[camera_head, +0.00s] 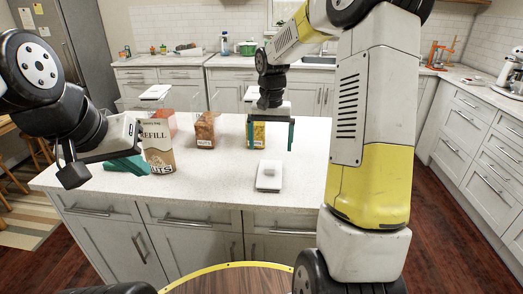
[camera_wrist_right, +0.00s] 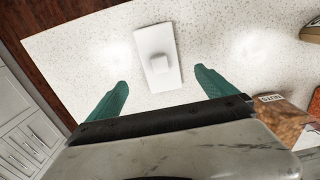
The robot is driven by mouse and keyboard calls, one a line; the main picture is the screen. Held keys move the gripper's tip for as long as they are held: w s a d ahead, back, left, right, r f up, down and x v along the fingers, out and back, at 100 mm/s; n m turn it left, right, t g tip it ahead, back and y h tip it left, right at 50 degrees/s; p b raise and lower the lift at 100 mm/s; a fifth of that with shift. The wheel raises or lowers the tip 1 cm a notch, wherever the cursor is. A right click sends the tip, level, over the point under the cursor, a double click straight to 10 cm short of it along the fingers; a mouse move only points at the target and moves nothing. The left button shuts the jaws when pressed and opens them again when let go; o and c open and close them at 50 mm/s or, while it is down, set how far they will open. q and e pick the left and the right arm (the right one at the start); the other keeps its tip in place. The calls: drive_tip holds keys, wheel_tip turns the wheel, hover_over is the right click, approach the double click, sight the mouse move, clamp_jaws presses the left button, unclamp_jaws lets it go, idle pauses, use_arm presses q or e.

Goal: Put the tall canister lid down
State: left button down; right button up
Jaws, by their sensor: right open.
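A white rectangular lid (camera_head: 269,176) with a raised square knob lies knob up on the pale countertop, near its front edge. In the right wrist view the lid (camera_wrist_right: 154,42) lies flat on the counter, beyond and between my fingertips. My right gripper (camera_head: 271,148) is open and empty, above and slightly behind the lid, with its teal fingers (camera_wrist_right: 161,78) apart and pointing down. My left gripper (camera_head: 125,166) is at the left of the counter beside a brown and white refill carton (camera_head: 158,146). The carton hides part of its fingers, so its opening is unclear.
A brown package (camera_head: 205,130) and a reddish package (camera_head: 165,126) stand behind the carton. A yellow package (camera_head: 258,137) stands behind my right gripper. A white lid (camera_head: 155,92) sits higher up at the back left. The counter (camera_head: 220,185) around the lying lid is clear.

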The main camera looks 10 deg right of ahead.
drive_tip(key=s+a+r+n+t, duration=0.1)
drive_tip(key=s+r+n+t, duration=0.15)
drive_tip(key=s+r, duration=0.95)
drive_tip(key=s+a+n+t+y, duration=0.1)
drive_tip(key=s+t+y, duration=0.1)
drive_tip(key=s, duration=1)
drive_tip(key=shift+s+t, duration=0.15)
drive_tip(key=shift+t, duration=0.7)
